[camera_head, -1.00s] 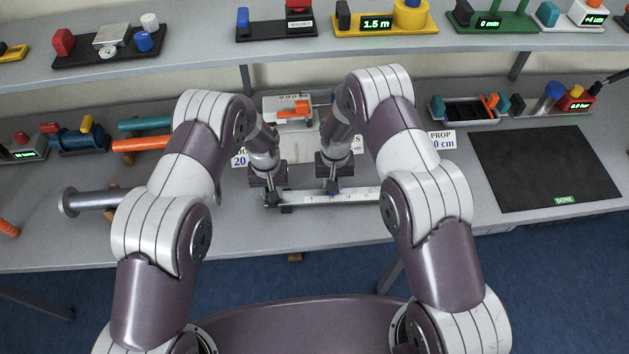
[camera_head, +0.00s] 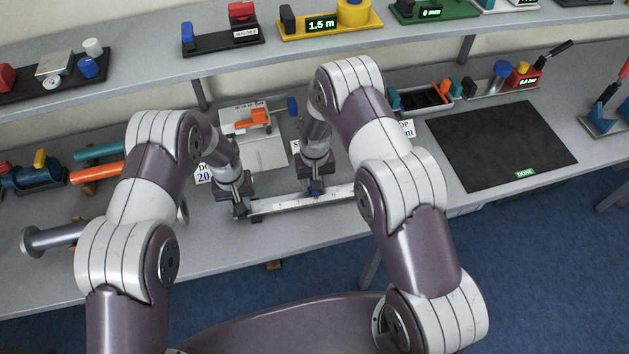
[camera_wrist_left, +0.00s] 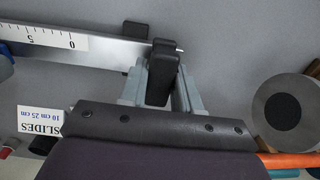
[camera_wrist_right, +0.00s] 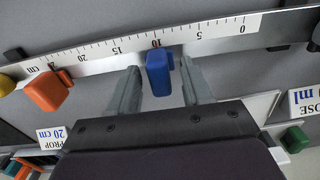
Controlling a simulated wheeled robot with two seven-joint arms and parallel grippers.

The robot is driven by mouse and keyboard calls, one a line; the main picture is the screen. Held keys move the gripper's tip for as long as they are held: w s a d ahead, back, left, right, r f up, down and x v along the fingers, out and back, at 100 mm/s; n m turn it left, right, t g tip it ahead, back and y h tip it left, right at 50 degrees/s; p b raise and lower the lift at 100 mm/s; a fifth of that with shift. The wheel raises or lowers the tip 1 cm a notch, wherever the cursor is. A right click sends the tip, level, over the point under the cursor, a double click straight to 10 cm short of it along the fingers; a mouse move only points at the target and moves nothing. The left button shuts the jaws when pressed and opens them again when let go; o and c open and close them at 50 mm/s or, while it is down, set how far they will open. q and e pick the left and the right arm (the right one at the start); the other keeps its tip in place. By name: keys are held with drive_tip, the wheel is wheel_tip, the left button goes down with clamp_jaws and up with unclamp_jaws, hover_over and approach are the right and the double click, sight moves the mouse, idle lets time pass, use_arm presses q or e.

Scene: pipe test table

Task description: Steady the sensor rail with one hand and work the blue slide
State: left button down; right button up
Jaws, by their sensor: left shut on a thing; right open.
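The sensor rail (camera_head: 285,204), a pale metal bar with a centimetre scale, lies along the front of the table. My left gripper (camera_head: 241,211) is shut on the rail's end near the zero mark; the left wrist view shows its fingers (camera_wrist_left: 165,75) there. The blue slide (camera_wrist_right: 160,72) sits near the 10 mark. My right gripper (camera_wrist_right: 160,90) is open, with one finger on each side of the slide and visible gaps. An orange slide (camera_wrist_right: 48,90) sits farther along the scale, with a yellow piece (camera_wrist_right: 6,85) at the picture's left edge. My right arm hides the rail's far part in the head view.
A white board with an orange device (camera_head: 252,117) stands behind the rail. A dark mat (camera_head: 502,146) marked DONE lies to the right. Printed cards, including one reading PROP 20 cm (camera_wrist_right: 65,137), stand behind the rail. A grey flanged pipe (camera_head: 50,238) lies left.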

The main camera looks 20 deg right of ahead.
wheel_tip(320, 180, up, 12)
drive_tip(key=shift+f, duration=0.25)
use_arm(q)
drive_tip(key=c, duration=0.7)
unclamp_jaws()
